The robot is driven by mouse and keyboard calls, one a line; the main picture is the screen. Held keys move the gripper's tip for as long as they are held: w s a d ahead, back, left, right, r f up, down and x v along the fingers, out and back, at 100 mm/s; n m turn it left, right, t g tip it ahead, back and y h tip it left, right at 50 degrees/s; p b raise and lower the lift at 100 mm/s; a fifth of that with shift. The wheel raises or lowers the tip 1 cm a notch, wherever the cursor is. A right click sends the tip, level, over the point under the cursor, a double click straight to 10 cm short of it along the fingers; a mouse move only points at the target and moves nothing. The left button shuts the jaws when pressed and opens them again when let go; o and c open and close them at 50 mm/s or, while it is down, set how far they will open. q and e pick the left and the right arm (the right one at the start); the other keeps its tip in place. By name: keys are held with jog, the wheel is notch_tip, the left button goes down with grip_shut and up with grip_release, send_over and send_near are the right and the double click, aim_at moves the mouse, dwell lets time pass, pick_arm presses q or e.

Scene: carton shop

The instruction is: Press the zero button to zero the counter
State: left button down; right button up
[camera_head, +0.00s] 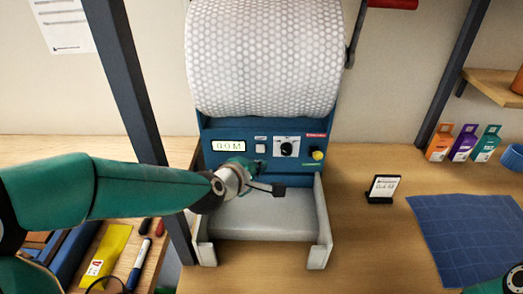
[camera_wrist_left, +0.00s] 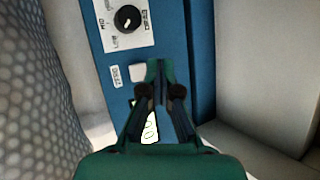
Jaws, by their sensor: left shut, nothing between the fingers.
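The counter display (camera_head: 229,146) sits on the blue control panel under a large roll and appears to read 0.0 M. The small pale square button (camera_head: 261,148) is between the display and the dial. My left gripper (camera_head: 278,190) is shut and empty, in front of the panel's lower part, below the button. In the left wrist view its fingertips (camera_wrist_left: 165,66) are beside the button, apart from it in the picture; the fingers partly hide the display (camera_wrist_left: 150,128). My right gripper is not in view.
A black dial (camera_head: 287,148) and a yellow-topped knob (camera_head: 317,154) are right of the button. The bubble-wrap roll (camera_head: 265,60) overhangs the panel. A grey tray with side walls (camera_head: 318,255) lies below. A small sign (camera_head: 383,188) and blue mat (camera_head: 465,235) are to the right.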

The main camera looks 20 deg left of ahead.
pick_arm(q)
jog(key=shift+s+d, duration=0.2)
jog(key=shift+s, duration=0.4)
jog(key=shift+s+d, duration=0.15)
jog(key=shift+s, duration=0.45)
